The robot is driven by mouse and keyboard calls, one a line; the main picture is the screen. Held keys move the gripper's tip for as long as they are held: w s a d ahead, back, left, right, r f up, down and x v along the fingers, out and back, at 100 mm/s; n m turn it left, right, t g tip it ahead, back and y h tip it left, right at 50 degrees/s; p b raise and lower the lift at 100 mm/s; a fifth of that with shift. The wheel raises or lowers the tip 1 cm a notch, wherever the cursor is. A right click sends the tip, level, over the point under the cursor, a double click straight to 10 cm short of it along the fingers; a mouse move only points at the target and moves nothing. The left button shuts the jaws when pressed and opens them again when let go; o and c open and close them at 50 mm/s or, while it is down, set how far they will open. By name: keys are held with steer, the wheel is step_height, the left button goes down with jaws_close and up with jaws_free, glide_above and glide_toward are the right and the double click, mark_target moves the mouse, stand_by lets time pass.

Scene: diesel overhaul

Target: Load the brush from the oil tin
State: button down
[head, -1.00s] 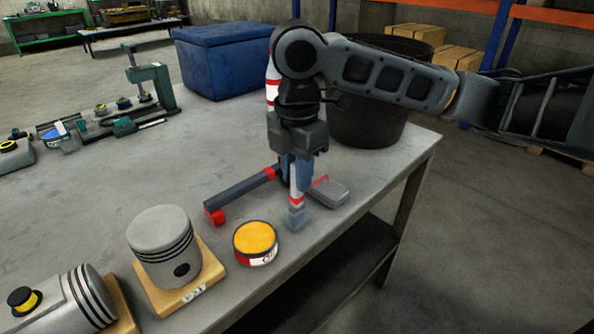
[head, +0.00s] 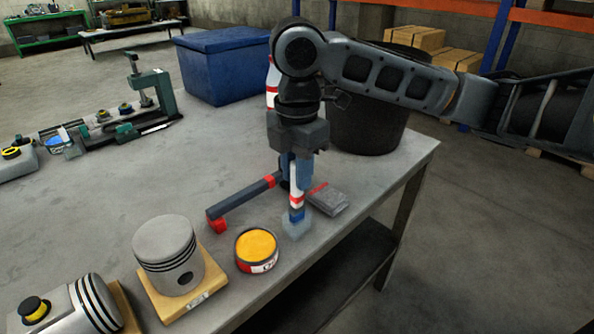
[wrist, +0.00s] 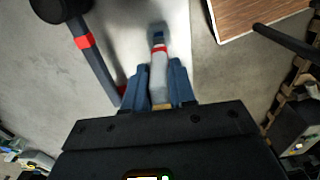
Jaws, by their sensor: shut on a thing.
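My gripper (head: 297,172) points down and is shut on the brush (head: 296,200). The brush has a white handle with a red band, a blue collar and a grey tip at its lower end. It hangs nearly upright, tip down, by the table's right edge; whether the tip touches the table I cannot tell. The wrist view shows the brush (wrist: 158,68) between my blue fingers. The oil tin (head: 258,267) is open, round, red and white, with yellow oil inside. It stands on the table just left of the brush tip, apart from it.
A dark bar with red parts (head: 245,200) lies behind the tin. A small grey box (head: 328,203) lies right of the brush. A piston (head: 164,245) stands on a wooden block to the left. A black bin (head: 365,135) and a blue chest (head: 220,75) stand behind.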

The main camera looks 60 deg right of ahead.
steer(key=shift+r+p, duration=1.55)
steer(key=shift+r, duration=0.5)
steer(key=shift+d, duration=0.1)
